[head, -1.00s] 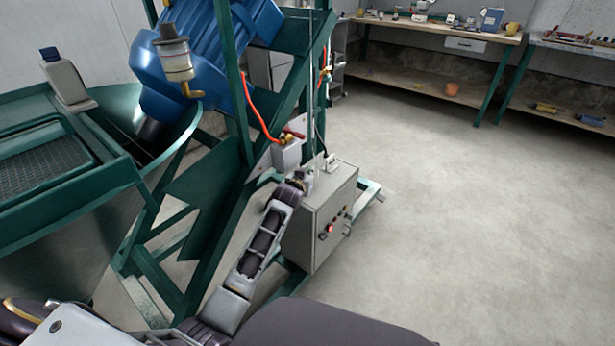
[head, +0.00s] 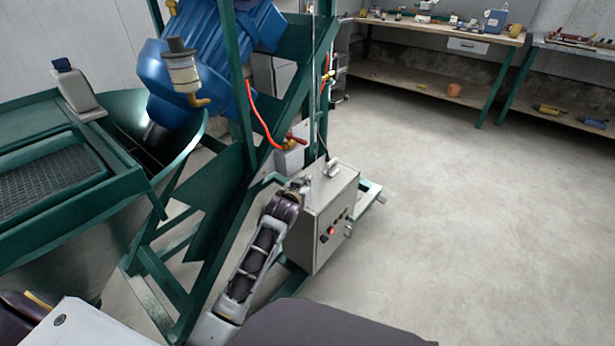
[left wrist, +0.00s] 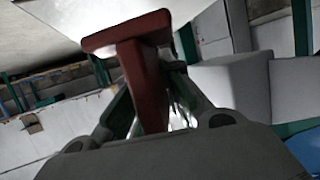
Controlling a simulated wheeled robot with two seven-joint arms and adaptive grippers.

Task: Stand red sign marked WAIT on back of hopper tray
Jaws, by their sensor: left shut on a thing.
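The red sign (left wrist: 145,75) shows in the left wrist view, seen nearly edge-on, with a wide flange at one end. My left gripper (left wrist: 168,105) is shut on it, one finger on each side. Its lettering is not readable from here. I cannot make out the sign in the head view. The green hopper tray (head: 125,160) with its dark mesh is at the left of the head view. No sign stands on its visible part. My right gripper is not in view.
A blue motor (head: 205,65) and green frame posts rise behind the hopper. A grey control box (head: 322,220) stands on the frame. The floor (head: 450,220) at right is clear, with workbenches beyond.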

